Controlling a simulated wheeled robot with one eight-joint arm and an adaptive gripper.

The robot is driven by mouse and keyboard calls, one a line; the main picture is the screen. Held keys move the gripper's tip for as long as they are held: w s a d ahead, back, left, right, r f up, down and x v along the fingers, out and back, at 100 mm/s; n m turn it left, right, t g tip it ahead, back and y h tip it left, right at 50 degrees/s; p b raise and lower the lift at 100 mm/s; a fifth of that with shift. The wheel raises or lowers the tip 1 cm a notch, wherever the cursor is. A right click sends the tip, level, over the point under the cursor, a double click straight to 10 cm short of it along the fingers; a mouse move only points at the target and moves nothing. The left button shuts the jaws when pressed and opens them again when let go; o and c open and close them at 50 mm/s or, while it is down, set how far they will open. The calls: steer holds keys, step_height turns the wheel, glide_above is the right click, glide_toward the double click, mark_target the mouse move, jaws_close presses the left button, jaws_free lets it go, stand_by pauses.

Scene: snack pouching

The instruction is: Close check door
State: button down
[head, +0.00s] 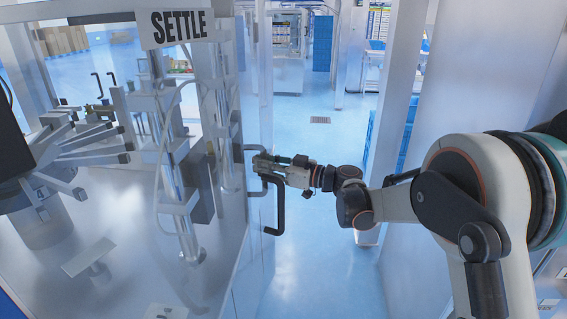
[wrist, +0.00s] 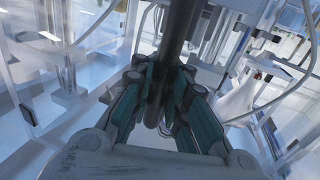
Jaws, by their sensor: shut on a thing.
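The check door (head: 257,262) is a clear panel in the middle of the head view, beside the machine enclosure. A dark, bent bar handle (head: 279,215) stands out from it. My gripper (head: 262,163) is at the upper part of this handle, reaching in from the right. In the wrist view, the handle (wrist: 180,30) runs down as a dark bar between the teal fingers of my gripper (wrist: 165,95), which are closed around it. I cannot tell how far the door stands from its frame.
A "SETTLE" sign (head: 179,27) hangs at the top of the enclosure, with metal posts and machinery behind the clear panels. A pale wall panel (head: 480,80) stands on the right, behind my arm. The blue floor (head: 318,225) between the door and this wall is clear.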

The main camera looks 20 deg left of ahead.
steer(key=a, duration=0.1)
steer(key=s+a, duration=0.1)
steer(key=a, duration=0.1)
steer(key=s+a, duration=0.1)
steer(key=a, duration=0.1)
steer(key=shift+s+f, duration=0.1)
steer(key=shift+s, duration=0.05)
steer(key=c, duration=1.6)
jaws_free()
steer(key=shift+s, duration=0.1)
steer(key=shift+d, duration=0.15)
steer(key=shift+d, duration=0.3)
steer(key=d, duration=1.1)
steer(key=shift+s+d, duration=0.1)
steer(key=shift+s, duration=0.05)
